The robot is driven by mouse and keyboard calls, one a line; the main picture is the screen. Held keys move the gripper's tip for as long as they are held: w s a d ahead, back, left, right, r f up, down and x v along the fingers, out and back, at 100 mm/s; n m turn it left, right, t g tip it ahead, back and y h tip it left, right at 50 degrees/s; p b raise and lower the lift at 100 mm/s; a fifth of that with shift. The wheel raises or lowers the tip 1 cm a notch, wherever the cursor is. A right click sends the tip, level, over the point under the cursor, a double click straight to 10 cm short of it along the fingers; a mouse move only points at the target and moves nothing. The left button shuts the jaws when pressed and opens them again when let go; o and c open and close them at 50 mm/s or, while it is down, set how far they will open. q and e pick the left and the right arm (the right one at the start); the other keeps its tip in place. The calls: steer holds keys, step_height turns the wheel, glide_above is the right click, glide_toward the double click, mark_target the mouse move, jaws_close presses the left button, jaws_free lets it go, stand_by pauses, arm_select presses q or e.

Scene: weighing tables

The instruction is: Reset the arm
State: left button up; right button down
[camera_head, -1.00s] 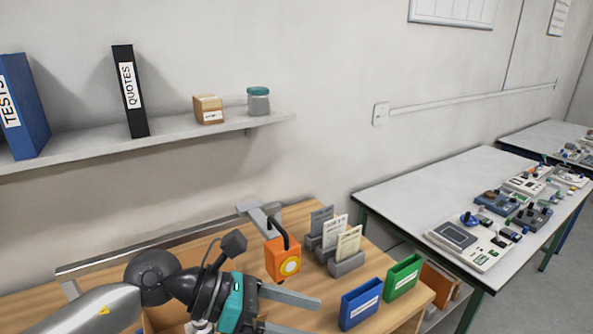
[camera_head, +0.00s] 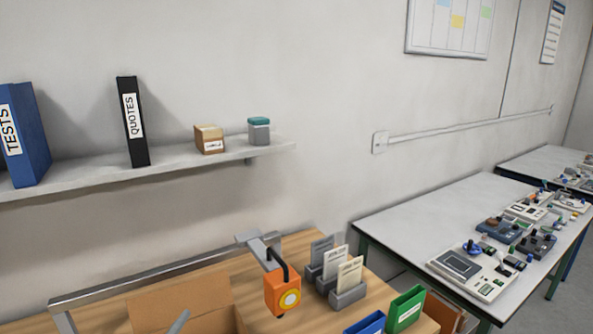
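Neither of my grippers shows clearly in the head view. A small grey piece (camera_head: 180,321) shows at the bottom edge in front of an open cardboard box (camera_head: 200,300); I cannot tell what it is. The wooden table (camera_head: 215,257) below the shelf carries the box, an orange device (camera_head: 283,291) with a black handle, and card holders (camera_head: 348,297).
A blue bin (camera_head: 367,323) and a green bin (camera_head: 406,309) stand at the wooden table's right end. A shelf (camera_head: 190,159) on the wall holds binders, a small box and a jar. A grey table (camera_head: 420,215) with several instruments stands to the right.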

arm_select(q)
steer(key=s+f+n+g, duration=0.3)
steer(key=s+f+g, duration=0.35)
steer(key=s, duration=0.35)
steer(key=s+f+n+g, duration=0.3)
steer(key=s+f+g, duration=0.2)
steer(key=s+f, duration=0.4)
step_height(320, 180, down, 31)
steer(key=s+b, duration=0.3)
steer(key=b, duration=0.6)
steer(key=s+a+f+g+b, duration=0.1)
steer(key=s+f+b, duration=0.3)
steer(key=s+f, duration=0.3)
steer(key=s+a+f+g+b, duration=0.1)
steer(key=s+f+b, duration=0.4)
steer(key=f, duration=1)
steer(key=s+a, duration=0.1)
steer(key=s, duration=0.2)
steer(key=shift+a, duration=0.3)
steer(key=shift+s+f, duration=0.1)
